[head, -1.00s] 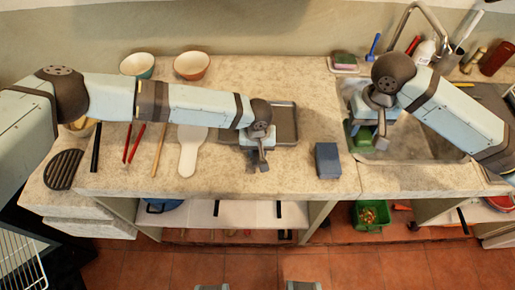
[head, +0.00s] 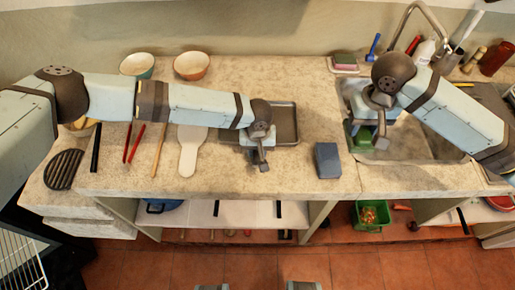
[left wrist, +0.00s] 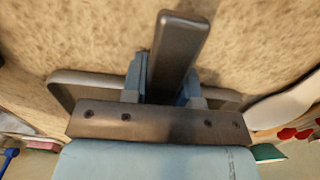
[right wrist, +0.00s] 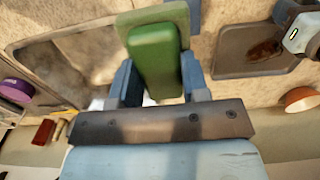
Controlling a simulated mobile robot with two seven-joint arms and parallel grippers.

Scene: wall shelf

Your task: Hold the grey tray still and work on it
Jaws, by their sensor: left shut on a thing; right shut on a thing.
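The grey tray (head: 285,122) lies on the counter left of the sink, partly covered by my left arm. A brown stain shows on its surface in the right wrist view (right wrist: 265,48). My left gripper (head: 260,152) is at its front edge, shut on a dark grey bar (left wrist: 178,45) that sticks out toward the counter front and looks like the tray's handle. My right gripper (head: 381,138) is over the sink, away from the tray. It is shut on a green sponge-like block (right wrist: 153,62) with a paler grey-green layer. The fingertips are partly hidden.
A blue-grey block (head: 328,160) stands on the counter between tray and sink (head: 400,152). A white paddle-shaped board (head: 188,158) lies left of the tray. Two bowls (head: 137,65) (head: 192,65) stand behind my left arm. A dish with a sponge (head: 345,62) is behind the sink.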

